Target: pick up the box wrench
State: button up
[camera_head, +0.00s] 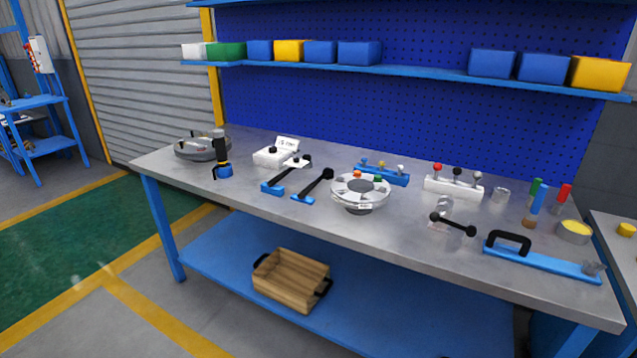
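A black bar with a rounded knob-like end at each side (453,225) lies on the workbench (400,235), right of the middle. It looks most like the box wrench, but it is too small to be sure. A small shiny, clear-looking piece (443,208) stands at its left end. Two blue pieces with black levers, one at the left (287,174) and one at the right (314,185), sit left of the round white flanged part (360,191). My gripper is not in view.
A blue plate with a black handle (540,262) lies near the front right edge. A white block with knobs (454,187) stands behind the bar. A grey round shell (195,148) sits at the far left. A wooden crate (291,280) rests on the lower shelf.

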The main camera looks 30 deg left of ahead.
aim_at(328, 173)
jog(key=u, duration=1.6)
jog(key=k, duration=0.4)
jog(key=u, duration=0.9)
jog(key=i, duration=1.35)
jog(key=z, duration=0.7)
jog(key=i, duration=0.35)
jog(key=z, duration=0.3)
